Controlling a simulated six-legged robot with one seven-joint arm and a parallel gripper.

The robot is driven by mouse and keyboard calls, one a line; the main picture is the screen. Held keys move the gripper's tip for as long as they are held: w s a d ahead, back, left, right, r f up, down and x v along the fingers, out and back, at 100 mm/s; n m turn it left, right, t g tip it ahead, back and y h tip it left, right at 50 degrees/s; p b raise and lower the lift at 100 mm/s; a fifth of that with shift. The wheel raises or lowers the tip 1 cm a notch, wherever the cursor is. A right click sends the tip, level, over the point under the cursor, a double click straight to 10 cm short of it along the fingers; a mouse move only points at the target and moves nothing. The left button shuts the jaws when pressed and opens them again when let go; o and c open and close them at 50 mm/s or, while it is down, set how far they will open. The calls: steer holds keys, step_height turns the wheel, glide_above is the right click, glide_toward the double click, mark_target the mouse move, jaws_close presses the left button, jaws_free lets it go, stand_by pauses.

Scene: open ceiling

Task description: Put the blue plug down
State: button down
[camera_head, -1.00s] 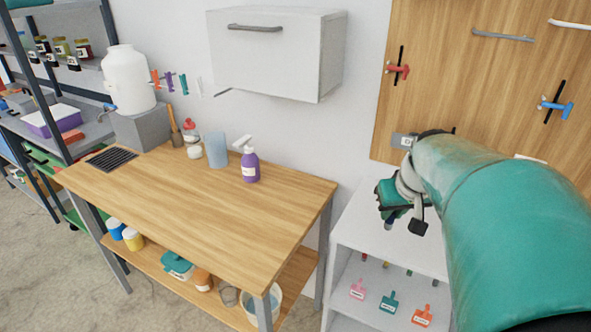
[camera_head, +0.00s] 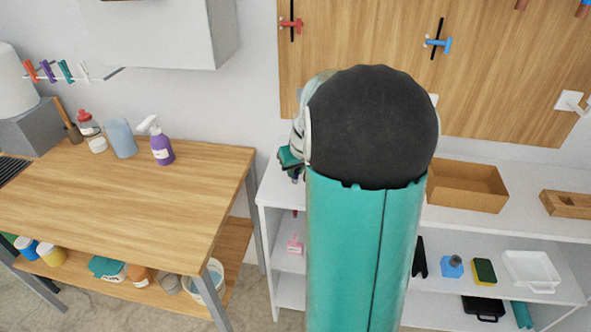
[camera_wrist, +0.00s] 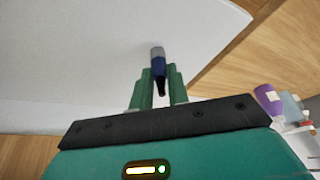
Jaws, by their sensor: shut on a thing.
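The blue plug (camera_wrist: 158,66) is between the green fingers of my gripper (camera_wrist: 158,82) in the wrist view. It has a grey end and a dark tip. The gripper is shut on it. A white surface fills the view behind the plug; I cannot tell whether the plug touches it. In the head view my gripper (camera_head: 289,161) shows at the left of my arm, over the left end of the white shelf unit (camera_head: 272,190). My arm hides much of that unit.
A wooden table (camera_head: 130,205) stands to the left, with a purple spray bottle (camera_head: 162,149) and a bluish cup (camera_head: 122,139). An open wooden box (camera_head: 467,187) sits on the white unit right of my arm. A pegboard (camera_head: 370,60) with hanging tools is behind.

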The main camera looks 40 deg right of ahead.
steer(key=shift+f, duration=0.2)
steer(key=shift+f, duration=0.1)
steer(key=c, duration=1.4)
jaws_free()
steer(key=shift+o, duration=0.2)
